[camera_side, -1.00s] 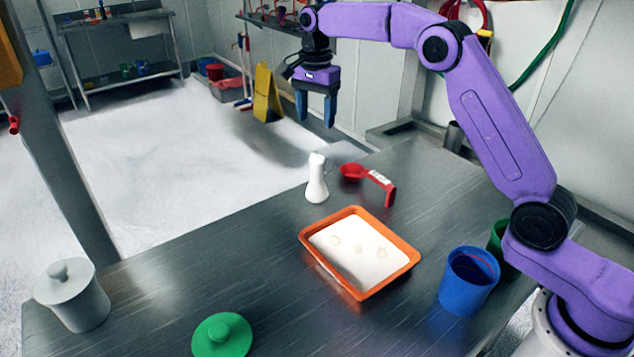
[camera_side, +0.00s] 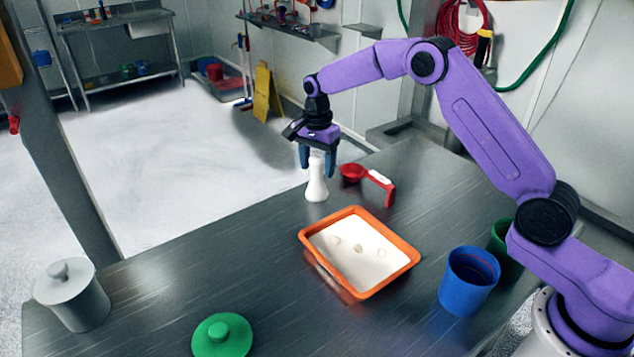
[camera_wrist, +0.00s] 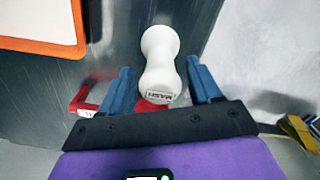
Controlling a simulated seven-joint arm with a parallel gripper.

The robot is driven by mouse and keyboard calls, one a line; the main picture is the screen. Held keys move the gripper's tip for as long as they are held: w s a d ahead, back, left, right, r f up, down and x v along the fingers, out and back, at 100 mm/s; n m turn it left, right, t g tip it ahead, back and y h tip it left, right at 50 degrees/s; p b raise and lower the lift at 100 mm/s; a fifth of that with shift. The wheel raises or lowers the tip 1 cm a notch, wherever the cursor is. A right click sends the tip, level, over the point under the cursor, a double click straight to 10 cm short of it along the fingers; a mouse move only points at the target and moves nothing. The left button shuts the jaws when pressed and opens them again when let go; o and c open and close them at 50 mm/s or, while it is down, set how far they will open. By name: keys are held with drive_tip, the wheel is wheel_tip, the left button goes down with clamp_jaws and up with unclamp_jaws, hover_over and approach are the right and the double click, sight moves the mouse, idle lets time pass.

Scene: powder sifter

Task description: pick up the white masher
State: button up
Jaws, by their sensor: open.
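The white masher (camera_side: 316,182) stands upright on the steel table, behind the orange tray. My gripper (camera_side: 318,172) is open above it, with one blue finger on each side of the masher's top in the side view. In the wrist view the masher (camera_wrist: 160,62) lies between and beyond the open fingers of my gripper (camera_wrist: 160,85), and lettering shows on its near end. I see no finger clearly touching it.
A red scoop (camera_side: 370,180) lies close to the right of the masher. The orange tray (camera_side: 310,240) holds white powder with several lumps. Blue (camera_side: 466,285) and green (camera_side: 503,240) cups stand at right, a grey lidded pot (camera_side: 75,298) and green lid (camera_side: 222,338) at front left.

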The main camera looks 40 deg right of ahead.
drive_tip(key=shift+f, duration=0.85)
drive_tip(key=shift+c, duration=0.3)
drive_tip(key=shift+r, duration=0.1)
clamp_jaws()
